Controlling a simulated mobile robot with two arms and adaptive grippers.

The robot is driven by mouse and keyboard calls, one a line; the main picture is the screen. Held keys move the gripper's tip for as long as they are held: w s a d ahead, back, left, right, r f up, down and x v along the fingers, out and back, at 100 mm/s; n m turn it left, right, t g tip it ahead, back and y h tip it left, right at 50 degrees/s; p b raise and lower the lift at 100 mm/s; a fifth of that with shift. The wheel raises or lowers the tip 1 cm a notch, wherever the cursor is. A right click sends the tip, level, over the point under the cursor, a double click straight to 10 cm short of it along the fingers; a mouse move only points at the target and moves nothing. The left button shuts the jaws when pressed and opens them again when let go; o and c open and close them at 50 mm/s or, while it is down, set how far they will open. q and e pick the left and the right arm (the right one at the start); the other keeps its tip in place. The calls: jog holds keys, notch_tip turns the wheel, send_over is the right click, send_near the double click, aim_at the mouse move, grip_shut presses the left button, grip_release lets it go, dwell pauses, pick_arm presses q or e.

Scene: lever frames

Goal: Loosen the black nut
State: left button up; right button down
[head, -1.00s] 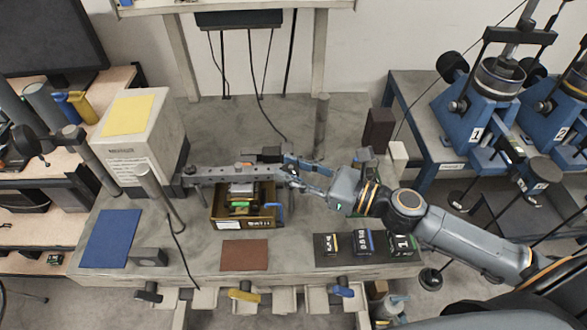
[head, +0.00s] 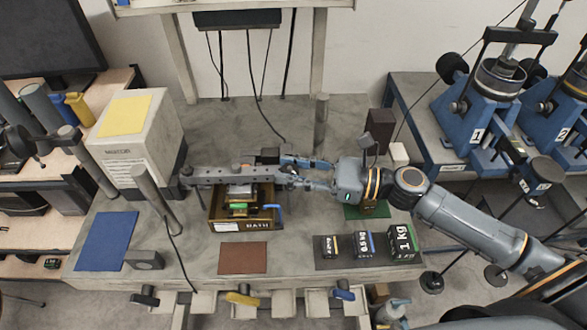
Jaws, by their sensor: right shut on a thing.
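My right gripper (head: 305,181) reaches in from the right to the right end of the grey perforated bar (head: 225,175). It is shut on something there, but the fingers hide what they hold. I cannot make out the black nut for certain; it may be hidden by the fingers. A small blue part (head: 305,162) lies just behind the fingertips, and a dark block (head: 269,155) sits behind the bar. The left gripper is not in view.
A tray (head: 241,225) with small parts stands below the bar. Weight boxes (head: 364,245) stand at front right on a dark mat. A white block (head: 135,145) and post (head: 158,198) stand left. Blue lever frames (head: 480,125) stand right.

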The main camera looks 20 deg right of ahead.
jog(key=c, duration=1)
grip_release()
jog(key=shift+w+a, duration=0.1)
jog(key=v, duration=1.2)
